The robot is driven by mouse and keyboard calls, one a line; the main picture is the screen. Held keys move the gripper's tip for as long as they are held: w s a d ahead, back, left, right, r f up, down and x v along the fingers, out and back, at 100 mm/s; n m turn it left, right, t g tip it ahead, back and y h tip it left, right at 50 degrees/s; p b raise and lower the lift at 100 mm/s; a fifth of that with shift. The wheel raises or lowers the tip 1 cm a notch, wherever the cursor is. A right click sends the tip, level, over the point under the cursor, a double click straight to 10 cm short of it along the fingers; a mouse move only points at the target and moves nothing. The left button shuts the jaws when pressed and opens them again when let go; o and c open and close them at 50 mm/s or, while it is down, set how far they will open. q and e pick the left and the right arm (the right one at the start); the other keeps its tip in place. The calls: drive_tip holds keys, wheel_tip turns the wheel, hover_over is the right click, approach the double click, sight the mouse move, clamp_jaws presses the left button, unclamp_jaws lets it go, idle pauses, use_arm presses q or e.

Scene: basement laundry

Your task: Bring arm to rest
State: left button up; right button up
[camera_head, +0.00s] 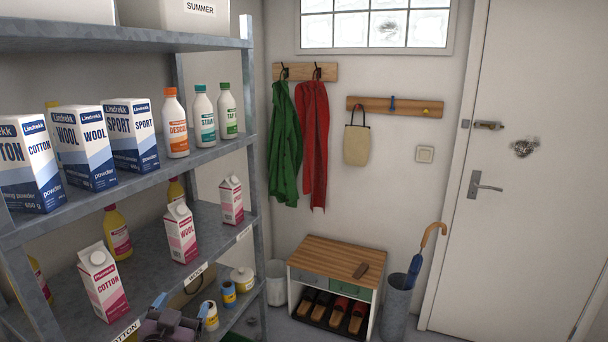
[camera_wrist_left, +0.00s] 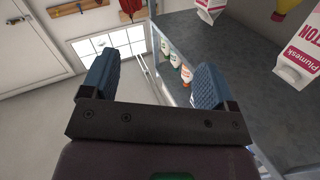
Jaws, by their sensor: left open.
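My left gripper (camera_head: 182,306) shows at the bottom edge of the head view, in front of the metal shelf unit and near the middle shelf's front edge. Its two blue fingers stand apart with nothing between them. In the left wrist view the open gripper (camera_wrist_left: 156,80) has a clear gap between its fingers, and the room appears upside down. Most of my left arm is out of the head view. My right gripper is not in view.
The metal shelf (camera_head: 210,222) holds powder boxes, bottles and cartons; a pink-white COTTON carton (camera_head: 103,284) stands close to my left gripper. A wooden-topped shoe bench (camera_head: 338,257), a bin (camera_head: 277,285) and an umbrella stand (camera_head: 396,308) are further back, by the door (camera_head: 520,200).

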use_arm(q)
drive_tip(key=s+a+f+n+g, duration=0.1)
drive_tip(key=s+f+g, duration=0.2)
drive_tip(key=s+f, duration=1)
drive_tip(key=shift+f+b, duration=0.3)
drive_tip(key=shift+f, duration=0.5)
drive_tip(key=s+f+g, duration=0.1)
drive_tip(key=s+f, duration=0.2)
drive_tip(key=s, duration=0.1)
drive_tip(key=s+a+f+g, duration=0.1)
drive_tip(key=s+f, duration=0.1)
drive_tip(key=s, duration=0.2)
drive_tip(key=s+a+f+g, duration=0.1)
drive_tip(key=s+f, duration=0.2)
drive_tip(key=s, duration=0.1)
drive_tip(key=shift+s+f+n+y, duration=0.1)
drive_tip(key=shift+f+n+y, duration=0.2)
drive_tip(key=shift+f+n, duration=0.1)
drive_tip(key=shift+c, duration=0.2)
